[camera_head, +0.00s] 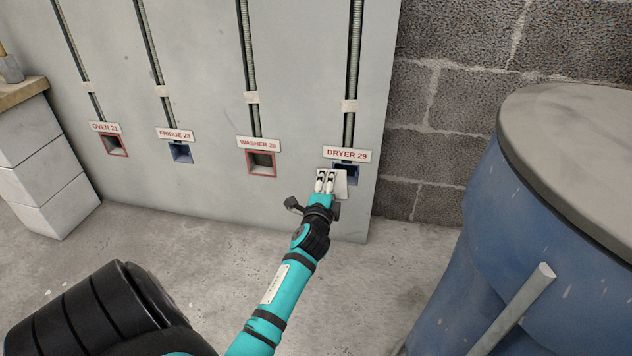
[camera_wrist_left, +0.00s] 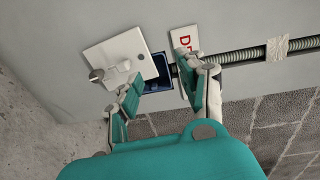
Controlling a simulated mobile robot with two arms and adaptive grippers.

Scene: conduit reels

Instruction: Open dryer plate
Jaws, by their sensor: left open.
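The dryer plate is a white square with a small knob. In the wrist view the plate (camera_wrist_left: 108,52) sits swung aside at the left of the blue dryer box (camera_wrist_left: 162,66), whose opening shows uncovered. In the head view the plate (camera_head: 341,185) shows partly behind my left gripper (camera_head: 325,180), below the DRYER 29 label (camera_head: 347,154). My left gripper is open, its fingers (camera_wrist_left: 160,80) apart in front of the box. One finger is close to the plate's edge; I cannot tell whether it touches. My right gripper is not in view.
Boxes for the washer (camera_head: 261,163), fridge (camera_head: 181,152) and oven (camera_head: 113,145) line the grey panel to the left. A blue barrel (camera_head: 510,230) stands at the right with a grey rod (camera_head: 512,308) before it. A block stand (camera_head: 40,160) is far left.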

